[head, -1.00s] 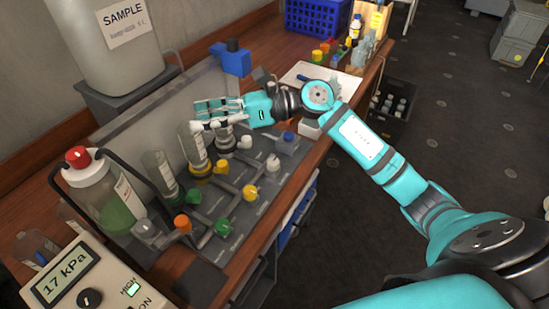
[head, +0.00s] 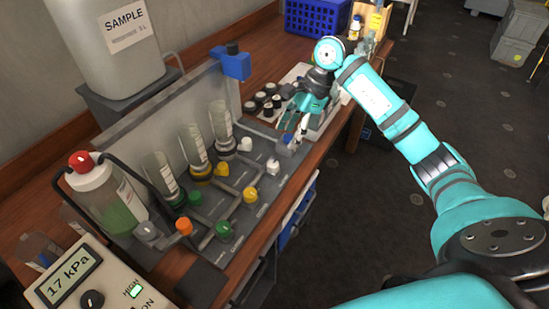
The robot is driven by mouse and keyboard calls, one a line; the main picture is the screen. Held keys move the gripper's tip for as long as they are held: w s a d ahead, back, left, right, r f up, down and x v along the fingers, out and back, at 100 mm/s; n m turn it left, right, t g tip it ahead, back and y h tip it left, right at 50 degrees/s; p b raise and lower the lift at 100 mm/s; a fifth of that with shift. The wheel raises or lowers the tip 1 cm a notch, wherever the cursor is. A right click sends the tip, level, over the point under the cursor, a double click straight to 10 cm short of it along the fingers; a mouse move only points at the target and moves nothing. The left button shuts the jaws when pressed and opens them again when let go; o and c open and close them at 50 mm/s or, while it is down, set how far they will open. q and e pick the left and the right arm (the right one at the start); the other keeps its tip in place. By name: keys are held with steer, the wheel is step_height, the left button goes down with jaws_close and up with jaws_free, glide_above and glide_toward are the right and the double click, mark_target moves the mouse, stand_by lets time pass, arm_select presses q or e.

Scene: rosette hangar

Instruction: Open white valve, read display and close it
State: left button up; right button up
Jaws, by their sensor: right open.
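The manifold panel (head: 262,215) carries a row of coloured valve knobs. One white valve knob (head: 273,166) sits near its right edge, and another white knob (head: 246,145) is by the foot of the rearmost glass cylinder (head: 221,122). The display (head: 75,276) at the lower left reads 17 kPa. My right gripper (head: 296,134) is open and points down over the panel's far right end, by a blue knob (head: 287,141). It is apart from both white knobs, to their right and behind. My left gripper is not in view.
Yellow (head: 250,195), green (head: 223,229) and orange (head: 184,226) knobs stand nearby. A red-capped bottle (head: 100,190) is at left. Several small dark-capped vials (head: 265,100) stand behind the panel. A blue crate (head: 316,17) is at the back. The floor at right is open.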

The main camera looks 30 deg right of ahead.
mark_target(273, 163)
steer(key=p+x, duration=0.2)
steer(key=x, duration=0.9)
steer(key=shift+a+r, duration=0.1)
steer(key=shift+w, duration=0.1)
jaws_close()
